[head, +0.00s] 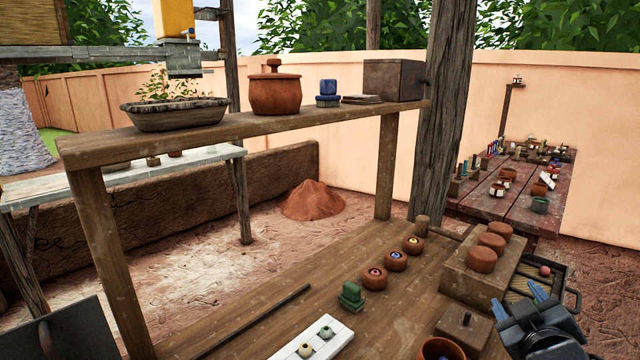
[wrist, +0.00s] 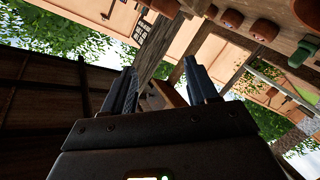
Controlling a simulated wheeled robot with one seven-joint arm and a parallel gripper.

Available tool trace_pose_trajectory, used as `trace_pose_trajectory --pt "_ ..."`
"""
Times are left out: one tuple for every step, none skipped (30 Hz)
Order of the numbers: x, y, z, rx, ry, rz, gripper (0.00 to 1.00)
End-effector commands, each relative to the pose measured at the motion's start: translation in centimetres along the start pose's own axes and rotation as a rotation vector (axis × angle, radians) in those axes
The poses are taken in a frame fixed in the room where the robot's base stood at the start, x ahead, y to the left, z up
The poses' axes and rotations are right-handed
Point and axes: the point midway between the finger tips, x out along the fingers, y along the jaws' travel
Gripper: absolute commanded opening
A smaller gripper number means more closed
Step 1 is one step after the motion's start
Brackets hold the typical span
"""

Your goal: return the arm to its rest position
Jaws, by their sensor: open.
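My gripper (head: 522,297) shows at the lower right of the head view, with its blue-tipped fingers apart and nothing between them. It is in front of the right end of the wooden workbench (head: 395,318), close to a small open drawer (head: 548,282). In the wrist view my gripper (wrist: 160,85) has both dark fingers spread, and the picture is strongly tilted, with foliage, wall and bench edge around them. Most of my arm is outside the head view.
The bench holds a wooden block with several clay discs (head: 482,259), a green stamp-like piece (head: 351,296), a white tray (head: 338,341) and an orange pot (head: 441,349). A raised shelf (head: 250,125) spans behind. A thick post (head: 447,110) and a red table (head: 515,190) stand farther back.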

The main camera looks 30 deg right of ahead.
Motion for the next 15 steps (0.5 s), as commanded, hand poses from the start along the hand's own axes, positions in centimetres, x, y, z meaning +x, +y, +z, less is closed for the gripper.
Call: trace_pose_trajectory --pt "-1.4 -1.2 0.9 -0.023 0.030 -0.048 0.58" --pt "-2.2 -1.9 1.2 -0.029 0.050 -0.076 0.58" --pt "-3.4 -2.9 1.7 -0.035 0.075 -0.115 0.58" --pt "-4.3 -3.7 2.1 -0.038 0.093 -0.145 0.58" --pt "-5.3 -4.3 2.4 -0.038 0.109 -0.176 0.58" --pt "-6.7 -5.2 2.9 -0.036 0.130 -0.215 0.58" --pt "-7.8 -5.9 3.3 -0.031 0.144 -0.246 0.58" --pt "-8.9 -6.5 3.7 -0.026 0.157 -0.276 0.58" --pt "-10.4 -7.3 4.2 -0.016 0.172 -0.317 0.58" --pt "-11.6 -7.8 4.5 -0.006 0.183 -0.347 0.58" --pt "-12.8 -8.3 4.9 0.006 0.192 -0.376 0.58" --pt "-14.5 -8.9 5.3 0.024 0.202 -0.415 0.58" --pt "-15.8 -9.3 5.7 0.039 0.209 -0.444 0.58" --pt "-17.1 -9.6 6.0 0.056 0.215 -0.471 0.58" --pt "-18.9 -10.0 6.3 0.081 0.219 -0.506 0.58"
